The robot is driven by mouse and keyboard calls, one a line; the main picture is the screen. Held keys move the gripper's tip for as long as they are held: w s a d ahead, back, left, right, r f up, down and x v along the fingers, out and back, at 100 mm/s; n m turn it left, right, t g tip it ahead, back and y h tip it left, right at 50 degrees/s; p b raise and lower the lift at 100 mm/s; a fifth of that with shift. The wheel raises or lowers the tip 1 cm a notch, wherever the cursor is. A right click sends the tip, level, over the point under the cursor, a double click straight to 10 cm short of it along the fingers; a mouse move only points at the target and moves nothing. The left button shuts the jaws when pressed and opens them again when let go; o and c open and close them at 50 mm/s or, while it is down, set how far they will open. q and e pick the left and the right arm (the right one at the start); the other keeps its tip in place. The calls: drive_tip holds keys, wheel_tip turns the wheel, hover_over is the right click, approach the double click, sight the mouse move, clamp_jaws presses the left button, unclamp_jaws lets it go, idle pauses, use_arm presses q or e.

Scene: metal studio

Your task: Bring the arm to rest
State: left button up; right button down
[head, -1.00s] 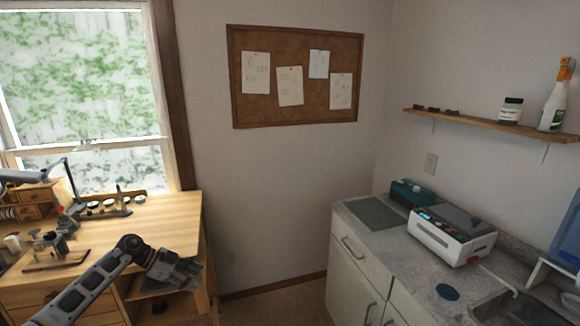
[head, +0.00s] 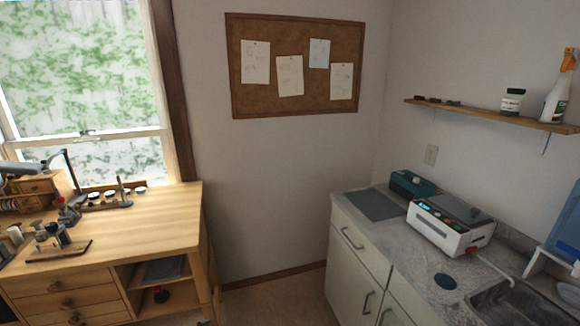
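Neither of my arms shows in the head view now, and neither gripper is in view. The wooden workbench (head: 140,218) at the left stands clear of any arm, with its drawers and open shelves fully visible.
Small tools (head: 60,241) stand on the bench's left part; its right part is bare. A counter (head: 405,245) at the right holds a white machine (head: 450,225), a teal device (head: 412,187) and a sink (head: 515,305). Open floor (head: 275,298) lies between bench and counter.

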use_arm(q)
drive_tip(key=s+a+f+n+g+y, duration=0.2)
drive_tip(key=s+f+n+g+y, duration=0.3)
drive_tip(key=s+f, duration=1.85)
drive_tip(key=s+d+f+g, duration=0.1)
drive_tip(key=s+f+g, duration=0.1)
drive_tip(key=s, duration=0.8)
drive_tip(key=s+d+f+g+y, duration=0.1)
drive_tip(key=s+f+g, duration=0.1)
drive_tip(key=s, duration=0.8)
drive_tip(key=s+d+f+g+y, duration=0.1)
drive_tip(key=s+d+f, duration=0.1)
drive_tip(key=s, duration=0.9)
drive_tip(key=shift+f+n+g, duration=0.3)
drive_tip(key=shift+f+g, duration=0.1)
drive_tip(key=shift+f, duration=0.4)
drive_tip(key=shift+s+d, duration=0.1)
